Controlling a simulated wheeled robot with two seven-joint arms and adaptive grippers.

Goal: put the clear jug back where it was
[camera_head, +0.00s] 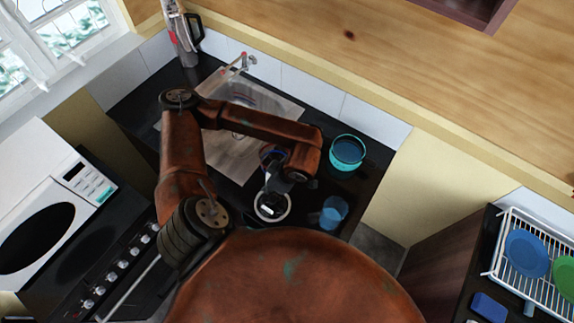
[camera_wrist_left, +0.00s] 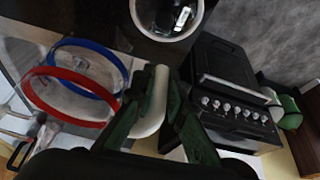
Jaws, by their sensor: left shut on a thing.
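My left gripper (camera_wrist_left: 154,98) is shut on a white curved handle (camera_wrist_left: 150,112), which appears to be the jug's. The join between handle and jug is not clear. I cannot tell whether the jug touches the counter. My right gripper is not in view.
A teal bowl (camera_head: 347,167) and a blue cup (camera_head: 334,211) stand close on the right. The stove (camera_head: 107,264) is on the left, a dish rack (camera_head: 496,261) far right.

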